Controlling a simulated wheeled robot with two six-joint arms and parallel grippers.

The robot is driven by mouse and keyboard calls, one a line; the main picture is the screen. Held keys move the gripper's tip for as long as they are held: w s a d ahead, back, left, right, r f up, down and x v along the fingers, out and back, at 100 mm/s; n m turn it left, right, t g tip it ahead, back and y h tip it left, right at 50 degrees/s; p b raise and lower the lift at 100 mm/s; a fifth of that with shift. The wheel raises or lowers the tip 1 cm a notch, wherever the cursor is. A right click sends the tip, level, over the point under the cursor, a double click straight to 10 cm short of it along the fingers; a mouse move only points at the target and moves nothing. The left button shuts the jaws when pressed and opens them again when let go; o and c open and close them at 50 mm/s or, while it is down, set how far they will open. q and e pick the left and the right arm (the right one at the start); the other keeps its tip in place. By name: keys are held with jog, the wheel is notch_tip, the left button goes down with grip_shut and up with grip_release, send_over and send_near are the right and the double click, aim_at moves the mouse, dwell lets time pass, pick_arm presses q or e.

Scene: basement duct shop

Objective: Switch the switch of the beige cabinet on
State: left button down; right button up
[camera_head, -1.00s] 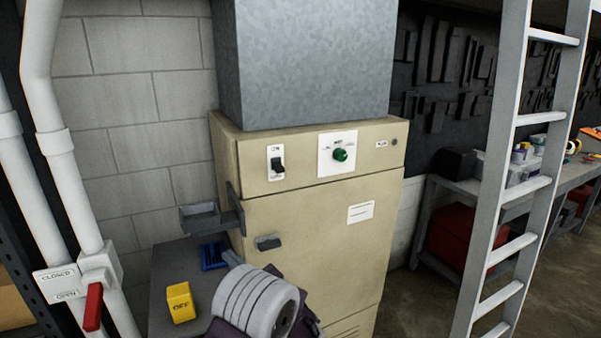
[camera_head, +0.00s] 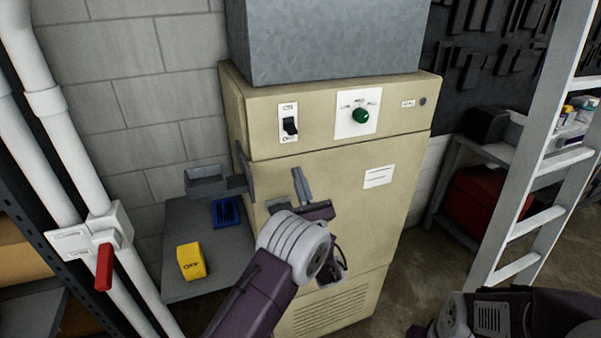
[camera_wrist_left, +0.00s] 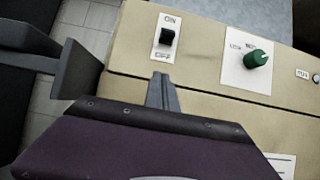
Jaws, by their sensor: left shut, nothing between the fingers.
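The beige cabinet (camera_head: 335,200) stands in the middle of the head view. Its black switch (camera_head: 290,126) sits on a white plate at the upper left of the front, with ON above and OFF below. The switch's lower end seems to stick out toward OFF. It also shows in the left wrist view (camera_wrist_left: 167,37). My left gripper (camera_head: 299,182) is shut and empty, in front of the cabinet door and below the switch. In the left wrist view its fingertips (camera_wrist_left: 162,82) are below the switch plate, apart from the switch. My right gripper's fingers are not visible.
A green knob (camera_head: 361,115) is right of the switch. A grey bracket (camera_head: 213,182) juts out at the cabinet's left edge. A ladder (camera_head: 545,165) stands right.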

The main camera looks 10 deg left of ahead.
aim_at(291, 129)
pick_arm(q)
jog(key=p+x, duration=0.1)
jog(key=x, duration=0.2)
jog(key=p+x, duration=0.1)
jog(key=x, duration=0.2)
jog(key=shift+s+r, duration=0.15)
jog(key=shift+r, duration=0.1)
jog(key=r+p, duration=0.2)
jog(key=r, duration=0.1)
jog(key=shift+s+d, duration=0.2)
jog(key=shift+d, duration=0.05)
jog(key=shift+s+d+r, duration=0.1)
jog(key=shift+s+r, duration=0.1)
jog(key=shift+r, duration=0.05)
